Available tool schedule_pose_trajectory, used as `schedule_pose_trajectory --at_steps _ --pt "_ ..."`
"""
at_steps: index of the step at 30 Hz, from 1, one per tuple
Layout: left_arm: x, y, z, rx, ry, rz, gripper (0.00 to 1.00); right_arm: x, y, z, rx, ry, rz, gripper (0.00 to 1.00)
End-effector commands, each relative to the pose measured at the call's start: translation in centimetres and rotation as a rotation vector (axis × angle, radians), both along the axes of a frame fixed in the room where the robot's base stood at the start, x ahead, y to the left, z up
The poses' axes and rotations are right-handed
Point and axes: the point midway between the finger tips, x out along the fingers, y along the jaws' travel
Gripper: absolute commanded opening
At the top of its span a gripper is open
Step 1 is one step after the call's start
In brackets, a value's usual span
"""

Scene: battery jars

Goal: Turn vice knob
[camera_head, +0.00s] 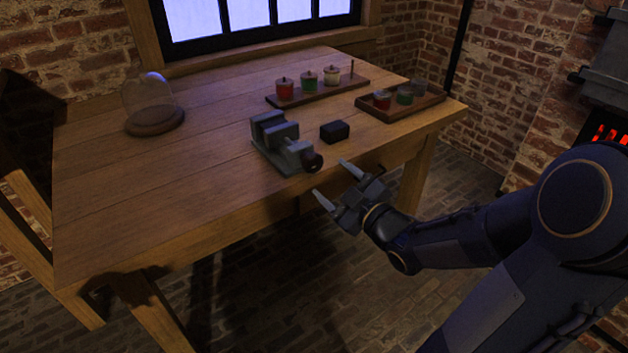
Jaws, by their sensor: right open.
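A grey bench vice (276,138) sits on the wooden table close to its front edge. Its dark round knob (313,162) faces the front right, at the table's edge. My right gripper (331,178) is open, just in front of the table edge and slightly below and right of the knob in the picture. Its two fingers are spread and hold nothing. I see a gap between the fingers and the knob. My left gripper is not in view.
A small black block (334,131) lies right of the vice. Jars with red, green and pale contents stand on a wooden board (350,86) and in a tray (425,103) behind. A glass dome (149,98) stands at left. The table's front left (150,210) is clear.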

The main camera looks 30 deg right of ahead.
Motion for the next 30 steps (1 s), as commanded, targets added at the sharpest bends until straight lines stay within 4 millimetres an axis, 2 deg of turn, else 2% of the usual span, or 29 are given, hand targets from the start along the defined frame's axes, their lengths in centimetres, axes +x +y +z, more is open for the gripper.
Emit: schedule_pose_trajectory --at_steps 9,15,26,30 --pt "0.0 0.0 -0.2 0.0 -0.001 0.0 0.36 4.6 0.5 0.1 -0.001 -0.003 0.005 0.66" --pt "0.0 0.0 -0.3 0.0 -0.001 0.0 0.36 6.9 0.6 0.1 0.0 -0.002 0.002 0.66" --pt "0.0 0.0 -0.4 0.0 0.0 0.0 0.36 7.5 0.6 0.2 0.001 -0.004 0.0 0.66" --pt "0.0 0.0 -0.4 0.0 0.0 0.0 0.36 7.5 0.6 0.2 0.001 -0.004 0.0 0.47"
